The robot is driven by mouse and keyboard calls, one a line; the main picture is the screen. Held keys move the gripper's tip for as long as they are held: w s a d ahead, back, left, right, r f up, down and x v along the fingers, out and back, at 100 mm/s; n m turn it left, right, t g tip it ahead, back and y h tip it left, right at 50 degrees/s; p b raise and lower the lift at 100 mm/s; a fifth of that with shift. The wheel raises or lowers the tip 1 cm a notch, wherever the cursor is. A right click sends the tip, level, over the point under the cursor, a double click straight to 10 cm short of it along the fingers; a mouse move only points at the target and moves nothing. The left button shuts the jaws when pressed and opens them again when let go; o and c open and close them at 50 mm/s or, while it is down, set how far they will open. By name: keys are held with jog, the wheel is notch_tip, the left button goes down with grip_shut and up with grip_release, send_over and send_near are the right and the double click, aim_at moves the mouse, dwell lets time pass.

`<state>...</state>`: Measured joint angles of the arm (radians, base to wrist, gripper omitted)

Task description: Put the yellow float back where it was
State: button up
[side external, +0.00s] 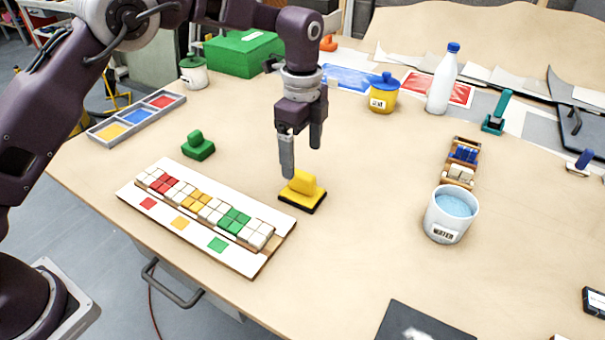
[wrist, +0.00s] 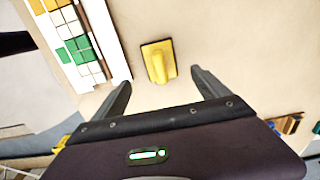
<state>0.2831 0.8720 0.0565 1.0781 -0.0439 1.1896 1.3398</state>
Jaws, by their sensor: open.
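The yellow float (side external: 302,188) has a raised yellow handle and a dark underside. It lies flat on the table, to the right of the white mosaic panel (side external: 160,205). My gripper (side external: 302,160) is open and points down just above and behind the float in the side view. In the wrist view the float (wrist: 158,60) lies ahead of and between the open fingers (wrist: 163,88), with nothing held. A green float-like block (side external: 198,146) sits behind the panel. A tray with red, blue and yellow compartments (side external: 107,132) stands at the back left.
A water cup (side external: 450,222) and a small wooden tile rack (side external: 470,143) stand to the right. A yellow jar with a blue lid (side external: 383,98) and a white bottle (side external: 440,85) stand behind. A dark flat item (side external: 395,322) lies at the front. The table between float and cup is clear.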

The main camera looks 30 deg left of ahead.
jog(key=shift+r, duration=1.25)
jog(key=s+a+r+n+t, duration=0.2)
jog(key=s+a+r+n, duration=0.3)
jog(key=s+r, duration=0.3)
jog(key=s+a+r+n+t, duration=0.1)
jog(key=s+a+r+n, duration=0.3)
jog(key=s+r, duration=0.4)
jog(key=s+a+f+n+t, duration=0.1)
jog(key=s+n, duration=0.3)
jog(key=s, duration=0.5)
jog(key=s+a+f+n+t, duration=0.1)
jog(key=s+a+f+n, duration=0.2)
jog(key=s+n, duration=0.2)
jog(key=s, duration=0.3)
jog(key=shift+s+t, duration=0.3)
jog(key=shift+s, duration=0.1)
